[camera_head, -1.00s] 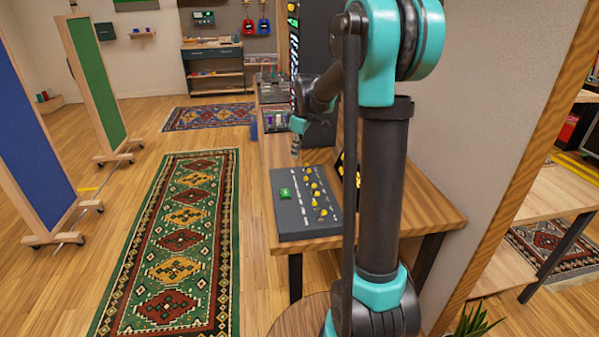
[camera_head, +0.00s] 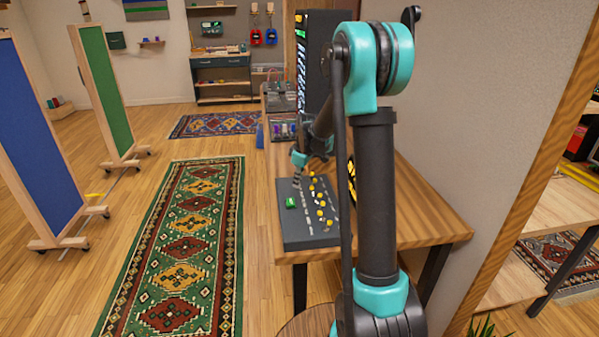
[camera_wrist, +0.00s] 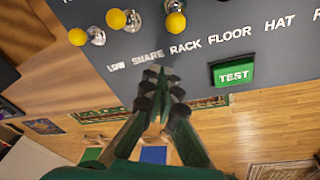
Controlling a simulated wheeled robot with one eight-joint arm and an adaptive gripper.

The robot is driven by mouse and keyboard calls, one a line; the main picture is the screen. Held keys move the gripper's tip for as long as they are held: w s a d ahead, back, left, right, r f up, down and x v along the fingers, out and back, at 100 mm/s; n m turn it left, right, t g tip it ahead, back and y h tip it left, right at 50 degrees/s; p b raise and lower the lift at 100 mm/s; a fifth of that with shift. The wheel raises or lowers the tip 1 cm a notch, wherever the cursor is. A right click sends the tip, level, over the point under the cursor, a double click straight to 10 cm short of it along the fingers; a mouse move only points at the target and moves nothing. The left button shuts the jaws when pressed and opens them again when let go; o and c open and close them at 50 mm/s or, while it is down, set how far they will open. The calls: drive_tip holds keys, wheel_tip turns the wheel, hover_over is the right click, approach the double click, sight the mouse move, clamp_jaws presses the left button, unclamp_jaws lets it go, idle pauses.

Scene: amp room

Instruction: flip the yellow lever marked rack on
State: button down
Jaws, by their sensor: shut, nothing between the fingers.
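A dark grey panel (camera_head: 303,236) with a row of yellow-knobbed levers lies on the wooden table. In the wrist view, the panel (camera_wrist: 205,80) carries the white words LOW, SNARE, RACK, FLOOR and HAT. The yellow lever (camera_wrist: 176,22) that appears to line up with RACK has its knob toward the labels. Two other yellow knobs (camera_wrist: 116,19) are to its left and lean left. My gripper (camera_wrist: 162,76) is shut and empty, its tips over the panel near the SNARE and RACK labels, apart from the knobs. In the head view my gripper (camera_head: 297,180) is over the panel's left side.
A green TEST button (camera_wrist: 233,74) sits on the panel right of my fingertips. A tall dark rack (camera_head: 318,60) stands farther back on the table. A wall (camera_head: 450,110) stands right of the table; a rug (camera_head: 185,248) and open floor are left.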

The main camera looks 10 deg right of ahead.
sight(304, 192)
drive_tip(key=shift+s+d+r, duration=0.15)
drive_tip(key=shift+s+d, duration=0.4)
drive_tip(key=shift+d, duration=0.3)
drive_tip(key=shift+s+d+r, duration=0.1)
drive_tip(key=shift+s+d, duration=0.45)
drive_tip(key=shift+d, duration=0.3)
drive_tip(key=shift+d+r+y, duration=0.25)
drive_tip(key=shift+d+y, duration=0.3)
drive_tip(key=shift+y, duration=0.65)
drive_tip(key=shift+d+y, duration=0.2)
drive_tip(key=shift+y, duration=0.2)
drive_tip(key=shift+d+r, duration=0.1)
drive_tip(key=shift+d, duration=0.35)
drive_tip(key=shift+a, duration=0.15)
drive_tip(key=shift+a+f, duration=0.4)
drive_tip(key=shift+a, duration=0.15)
